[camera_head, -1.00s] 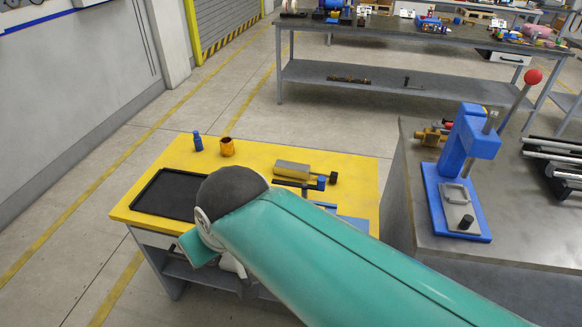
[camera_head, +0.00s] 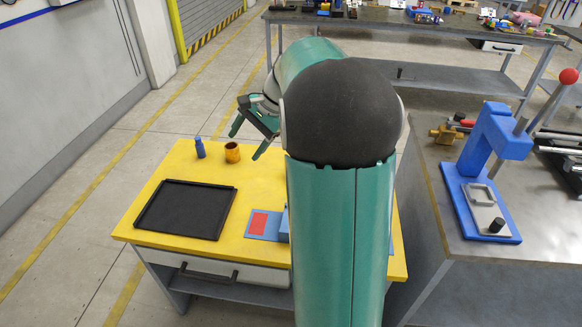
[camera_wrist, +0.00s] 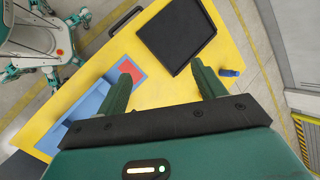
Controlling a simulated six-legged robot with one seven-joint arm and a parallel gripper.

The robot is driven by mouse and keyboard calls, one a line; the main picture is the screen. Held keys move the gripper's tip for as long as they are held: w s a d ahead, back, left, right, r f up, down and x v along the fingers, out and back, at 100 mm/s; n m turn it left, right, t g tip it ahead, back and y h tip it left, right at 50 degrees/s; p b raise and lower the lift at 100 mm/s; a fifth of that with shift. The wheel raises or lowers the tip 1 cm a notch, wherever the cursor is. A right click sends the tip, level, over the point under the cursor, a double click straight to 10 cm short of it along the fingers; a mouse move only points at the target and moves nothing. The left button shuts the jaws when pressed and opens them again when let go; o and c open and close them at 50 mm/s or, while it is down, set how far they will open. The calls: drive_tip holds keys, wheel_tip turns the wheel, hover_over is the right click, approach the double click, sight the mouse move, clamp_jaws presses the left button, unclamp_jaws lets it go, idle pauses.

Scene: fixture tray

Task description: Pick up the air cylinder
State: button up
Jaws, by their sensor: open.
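The air cylinder cannot be made out in either current view. In the head view my arm covers the part of the yellow table (camera_head: 265,183) where a grey-beige cylinder with a dark end lay in the earlier frame. My gripper (camera_head: 250,139) is open and empty, raised over the far side of the table, its two green fingers apart. In the wrist view my gripper (camera_wrist: 163,75) shows its spread fingers above the table, with nothing between them. A blue plate (camera_wrist: 85,108) with a red patch lies beyond the left finger.
A grey bench (camera_head: 430,190) with a blue lever press (camera_head: 490,150) stands at the right.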

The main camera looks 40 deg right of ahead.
drive_tip(key=w+d+f+m+t+y, duration=0.15)
drive_tip(key=d+f+m, duration=0.45)
drive_tip(key=d, duration=0.7)
drive_tip(key=s+d+f+m+t, duration=0.2)
drive_tip(key=d+f, duration=0.4)
drive_tip(key=d, duration=0.1)
drive_tip(key=s+d+f+m+t, duration=0.1)
drive_tip(key=s+d+f+m, duration=0.2)
drive_tip(key=d+f, duration=0.3)
drive_tip(key=s+d+f+m+t, duration=0.2)
drive_tip(key=d+f, duration=0.3)
drive_tip(key=d, duration=0.3)
drive_tip(key=shift+s+d+f+m+t+y, duration=0.15)
drive_tip(key=shift+s+f+m+t+y, duration=0.15)
drive_tip(key=shift+s+f+t+y, duration=0.15)
drive_tip(key=shift+f, duration=0.2)
drive_tip(key=x, duration=1.3)
drive_tip(key=shift+w, duration=0.2)
clamp_jaws()
